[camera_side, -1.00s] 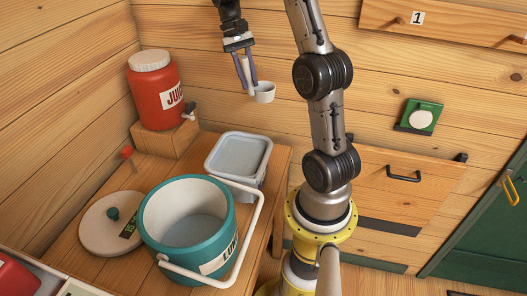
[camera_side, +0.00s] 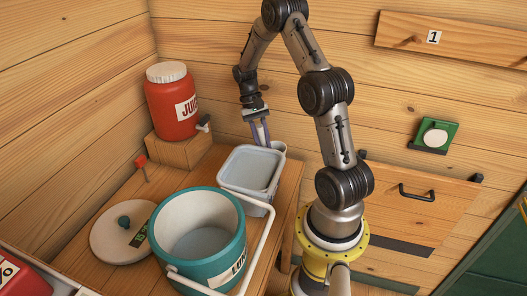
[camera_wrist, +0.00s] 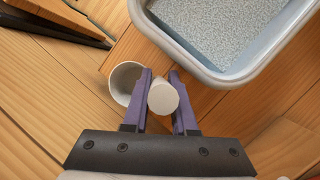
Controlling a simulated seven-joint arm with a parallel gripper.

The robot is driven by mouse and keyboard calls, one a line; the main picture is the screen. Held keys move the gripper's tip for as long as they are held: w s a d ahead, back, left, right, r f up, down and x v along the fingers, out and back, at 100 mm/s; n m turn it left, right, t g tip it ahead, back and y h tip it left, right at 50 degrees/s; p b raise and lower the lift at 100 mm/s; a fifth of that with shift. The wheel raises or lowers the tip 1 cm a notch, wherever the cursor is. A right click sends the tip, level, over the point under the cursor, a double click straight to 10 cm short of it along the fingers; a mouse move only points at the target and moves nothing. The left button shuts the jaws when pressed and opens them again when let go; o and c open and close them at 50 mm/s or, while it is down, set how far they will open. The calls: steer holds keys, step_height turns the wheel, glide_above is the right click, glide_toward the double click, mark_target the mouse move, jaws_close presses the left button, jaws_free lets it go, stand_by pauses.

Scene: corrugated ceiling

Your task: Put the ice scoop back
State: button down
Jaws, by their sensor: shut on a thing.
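The ice scoop, a pale cup with a thick pale handle, is held in my gripper (camera_side: 265,142). In the side view its cup (camera_side: 279,148) shows just behind the right rear corner of the grey tub (camera_side: 247,191). In the wrist view the purple fingers of my gripper (camera_wrist: 161,88) are shut on the scoop's handle (camera_wrist: 163,98), and the round cup (camera_wrist: 124,80) sits left of the fingers. The tub (camera_wrist: 231,79), with a speckled blue-grey inside, is up and right of the scoop. The scoop appears beside the tub, not over its opening.
A red juice jug (camera_side: 170,105) sits on a wooden block (camera_side: 180,151) at the back.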

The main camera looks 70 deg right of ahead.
steer(key=shift+f, duration=1.7)
steer(key=shift+f, duration=0.2)
steer(key=c, duration=0.7)
jaws_free()
steer(key=shift+r, duration=0.15)
